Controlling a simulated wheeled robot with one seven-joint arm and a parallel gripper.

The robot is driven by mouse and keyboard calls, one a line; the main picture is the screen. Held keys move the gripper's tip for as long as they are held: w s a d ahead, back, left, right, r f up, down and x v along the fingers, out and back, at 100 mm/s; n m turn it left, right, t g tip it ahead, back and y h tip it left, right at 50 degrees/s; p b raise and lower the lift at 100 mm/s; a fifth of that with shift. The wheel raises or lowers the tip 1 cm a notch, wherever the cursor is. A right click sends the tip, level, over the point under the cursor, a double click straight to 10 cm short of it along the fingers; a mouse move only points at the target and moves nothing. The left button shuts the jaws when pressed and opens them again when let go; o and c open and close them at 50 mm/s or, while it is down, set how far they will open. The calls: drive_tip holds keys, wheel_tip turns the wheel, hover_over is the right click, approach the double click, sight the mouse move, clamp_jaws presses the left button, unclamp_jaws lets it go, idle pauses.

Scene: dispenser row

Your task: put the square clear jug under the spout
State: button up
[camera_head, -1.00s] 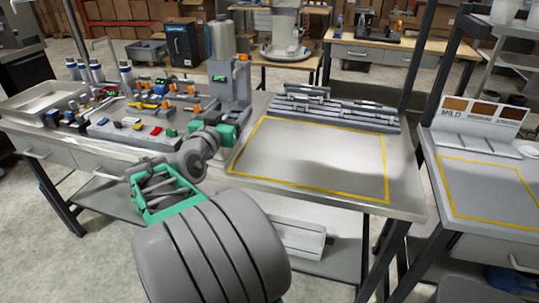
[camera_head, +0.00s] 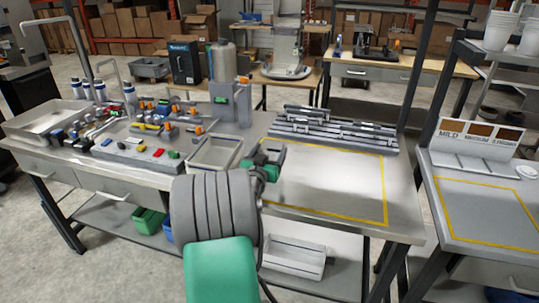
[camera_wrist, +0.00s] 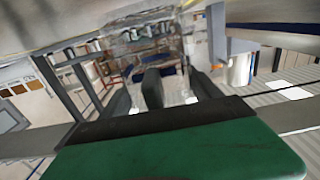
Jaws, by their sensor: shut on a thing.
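The square clear jug (camera_wrist: 145,42) shows in the wrist view as a see-through, blocky shape beyond the dark fingers of my gripper (camera_wrist: 155,88). The gripper is shut on it. In the head view, my gripper (camera_head: 266,160) is over the left edge of the yellow-outlined area; my arm hides much of it, and I cannot make out the jug there. A dispenser with a grey cylinder (camera_head: 223,62) and orange knobs stands behind and to the left of my gripper. Its spout is not clear. Bent taps (camera_head: 113,70) stand farther left.
An open grey bin (camera_head: 214,154) stands left of my gripper. Grey rails (camera_head: 330,130) lie along the bench's back. Valves and bottles (camera_head: 128,98) crowd the left. The yellow-outlined area (camera_head: 330,185) looks clear. A side table (camera_head: 480,210) stands right, with a "MILD" sign board (camera_head: 475,135).

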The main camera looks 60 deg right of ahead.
drive_tip(key=shift+a+f, duration=0.1)
drive_tip(key=shift+f, duration=0.55)
drive_tip(key=shift+f, duration=0.1)
drive_tip(key=shift+f, duration=0.15)
drive_tip(key=o, duration=1.4)
